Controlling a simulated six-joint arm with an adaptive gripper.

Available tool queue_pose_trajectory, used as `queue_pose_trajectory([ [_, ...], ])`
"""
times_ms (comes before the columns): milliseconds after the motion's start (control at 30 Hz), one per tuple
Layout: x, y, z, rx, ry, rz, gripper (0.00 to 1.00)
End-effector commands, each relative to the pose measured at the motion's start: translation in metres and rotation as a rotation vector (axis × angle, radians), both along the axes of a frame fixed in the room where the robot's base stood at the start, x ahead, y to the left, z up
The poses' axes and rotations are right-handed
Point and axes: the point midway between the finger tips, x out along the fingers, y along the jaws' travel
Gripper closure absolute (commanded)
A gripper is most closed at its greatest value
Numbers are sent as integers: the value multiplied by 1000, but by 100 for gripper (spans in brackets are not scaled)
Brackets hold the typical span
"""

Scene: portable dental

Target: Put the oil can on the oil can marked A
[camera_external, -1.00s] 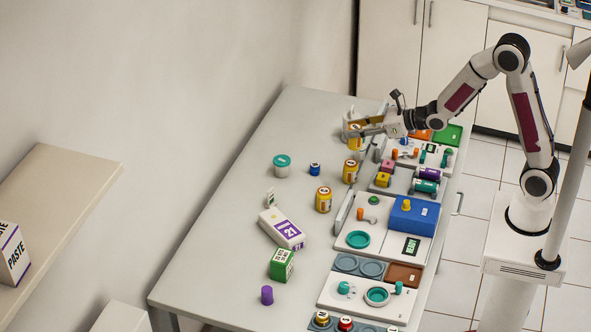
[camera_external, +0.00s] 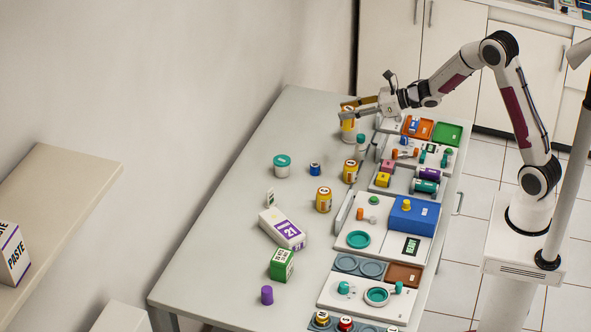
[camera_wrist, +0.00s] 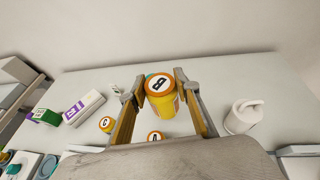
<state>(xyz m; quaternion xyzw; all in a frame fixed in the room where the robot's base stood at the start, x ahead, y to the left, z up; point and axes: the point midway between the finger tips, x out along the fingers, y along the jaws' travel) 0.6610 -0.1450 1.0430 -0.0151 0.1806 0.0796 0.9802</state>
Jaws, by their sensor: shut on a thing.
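My gripper (camera_external: 348,111) is shut on a yellow oil can (camera_external: 348,130) with an orange-rimmed top and holds it above the far part of the table. In the wrist view, my gripper (camera_wrist: 157,88) has its fingers on both sides of this can (camera_wrist: 163,103), whose top reads B. Two similar cans stand upright on the table, a nearer one (camera_external: 323,200) and a farther one (camera_external: 350,172). In the wrist view, one can (camera_wrist: 106,125) has a letter like C or G. Another can (camera_wrist: 155,137) is partly hidden, its letter unclear. I cannot tell which is A.
A white jug (camera_wrist: 243,116) stands right of the held can in the wrist view. A teal-lidded jar (camera_external: 282,166), a small blue item (camera_external: 315,169), a white box (camera_external: 282,229) and a green box (camera_external: 282,265) stand on the table. Trays line its right side.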

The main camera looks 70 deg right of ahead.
Motion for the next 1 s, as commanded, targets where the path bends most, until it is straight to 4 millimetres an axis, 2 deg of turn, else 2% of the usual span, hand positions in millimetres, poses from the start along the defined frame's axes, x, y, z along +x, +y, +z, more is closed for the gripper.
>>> queue_pose_trajectory([
  [267, 9, -4, 6, -8, -5, 102, 92],
  [567, 10, 1, 8, -14, 0, 244, 92],
  [767, 5, 10, 7, -18, 8, 363, 92],
  [1000, -11, 28, 2, -19, 20, 517, 92],
])
